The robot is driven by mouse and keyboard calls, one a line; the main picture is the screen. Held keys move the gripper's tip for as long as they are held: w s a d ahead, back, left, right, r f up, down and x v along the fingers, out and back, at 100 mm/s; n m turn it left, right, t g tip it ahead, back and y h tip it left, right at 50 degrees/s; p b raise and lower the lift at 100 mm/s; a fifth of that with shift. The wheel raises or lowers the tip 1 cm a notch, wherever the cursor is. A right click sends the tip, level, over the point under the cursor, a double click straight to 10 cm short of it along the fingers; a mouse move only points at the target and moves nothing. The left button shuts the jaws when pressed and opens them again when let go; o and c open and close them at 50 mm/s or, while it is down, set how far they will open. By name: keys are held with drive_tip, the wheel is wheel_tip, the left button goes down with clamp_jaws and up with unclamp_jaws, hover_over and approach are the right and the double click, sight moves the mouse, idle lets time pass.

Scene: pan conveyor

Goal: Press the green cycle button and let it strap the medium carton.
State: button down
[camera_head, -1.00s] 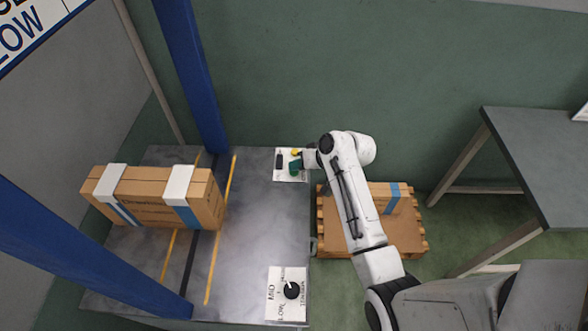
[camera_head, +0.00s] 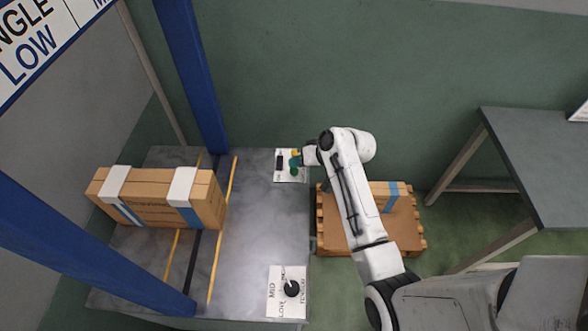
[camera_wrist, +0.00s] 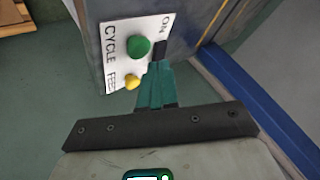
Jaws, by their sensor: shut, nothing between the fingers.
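The green cycle button (camera_wrist: 138,46) sits on a white panel (camera_wrist: 112,56) lettered CYCLE and FEED in the wrist view. My gripper (camera_wrist: 158,68) is shut and empty, its teal fingertips close to the green button, below and right of it in the picture. I cannot tell whether they touch. In the head view my gripper (camera_head: 297,161) is over the same panel at the table's far right corner and largely hides the button. A brown carton (camera_head: 150,211) with white corner pieces and blue bands lies on the left of the grey strapping table (camera_head: 255,230).
A yellow button (camera_wrist: 132,82) and a black switch (camera_wrist: 159,50) are beside the green one. Blue posts (camera_head: 190,75) flank the table. A dial panel (camera_head: 275,303) is at its near right. A pallet (camera_head: 345,240) with another carton (camera_head: 388,195) stands under my arm.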

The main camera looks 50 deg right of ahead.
sight(298, 173)
drive_tip(key=shift+r+p, duration=2.1)
drive_tip(key=shift+r, duration=0.35)
drive_tip(key=shift+f, duration=0.1)
drive_tip(key=shift+s+a+f, duration=0.15)
drive_tip(key=shift+s+a, duration=0.05)
drive_tip(key=shift+s, duration=0.05)
drive_tip(key=s+a+n+g, duration=0.1)
drive_tip(key=s+a+g, duration=0.1)
drive_tip(key=s+a, duration=0.3)
drive_tip(key=s+a+n+g+h+b, duration=0.1)
drive_tip(key=s+a, duration=0.4)
drive_tip(key=s, duration=0.6)
drive_tip(key=s+a+n+g+h+b, duration=0.1)
drive_tip(key=s+a+n+g, duration=0.2)
drive_tip(key=s, duration=0.6)
drive_tip(key=shift+a+f+g, duration=0.3)
drive_tip(key=shift+a+g, duration=0.7)
